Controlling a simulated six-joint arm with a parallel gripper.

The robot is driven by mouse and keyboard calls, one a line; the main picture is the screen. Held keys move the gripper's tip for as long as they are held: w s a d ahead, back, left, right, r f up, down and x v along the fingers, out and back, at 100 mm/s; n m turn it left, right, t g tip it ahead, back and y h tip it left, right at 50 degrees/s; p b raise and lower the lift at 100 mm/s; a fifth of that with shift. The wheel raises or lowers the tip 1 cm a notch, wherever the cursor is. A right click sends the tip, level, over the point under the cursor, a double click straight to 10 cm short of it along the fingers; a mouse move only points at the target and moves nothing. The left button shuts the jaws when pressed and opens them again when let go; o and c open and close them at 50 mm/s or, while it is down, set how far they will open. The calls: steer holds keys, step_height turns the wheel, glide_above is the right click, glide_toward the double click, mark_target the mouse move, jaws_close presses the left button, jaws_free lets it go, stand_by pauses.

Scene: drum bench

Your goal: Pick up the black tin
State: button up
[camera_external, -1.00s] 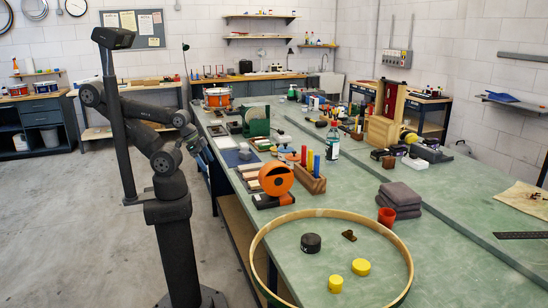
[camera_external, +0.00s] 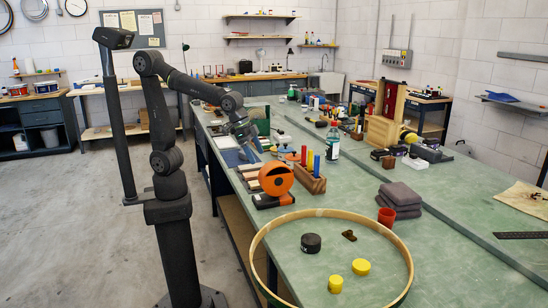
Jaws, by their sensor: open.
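A round black tin (camera_external: 311,243) sits on the green bench top (camera_external: 452,262), inside a large wooden drum hoop (camera_external: 262,232) at the near end. Two yellow round pieces (camera_external: 361,266) and a small dark brown piece (camera_external: 349,235) lie inside the same hoop. My gripper (camera_external: 256,152) is open and empty over the left edge of the bench, behind the orange tape dispenser and well apart from the tin. Its fingertips are small and partly lost against the clutter.
The orange dispenser (camera_external: 276,178) and a wooden block with coloured cylinders (camera_external: 311,182) stand between my gripper and the hoop. A red cup (camera_external: 386,217) and folded grey cloths (camera_external: 400,195) lie beyond the hoop. The bench right of the cloths is mostly clear.

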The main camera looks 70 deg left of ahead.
steer(key=w+d+f+m, duration=0.1)
steer(key=w+d, duration=0.1)
steer(key=d, duration=0.5)
steer(key=w+d+f, duration=0.2)
steer(key=w+d, duration=0.1)
steer(key=d, duration=0.4)
glide_toward(311, 239)
steer(key=shift+m+g, duration=0.3)
steer(key=shift+g, duration=0.1)
steer(key=x, duration=0.5)
steer(key=shift+w+d+r, duration=0.1)
steer(key=shift+d, duration=0.1)
steer(key=shift+w+a+x, duration=0.1)
steer(key=shift+a+x, duration=0.05)
steer(key=shift+x, duration=1.2)
steer(key=shift+w+a+x, duration=0.1)
steer(key=shift+a+x, duration=0.05)
steer(key=shift+x, duration=1.25)
steer(key=c, duration=1.1)
steer(key=shift+c, duration=0.2)
steer(key=shift+r, duration=0.15)
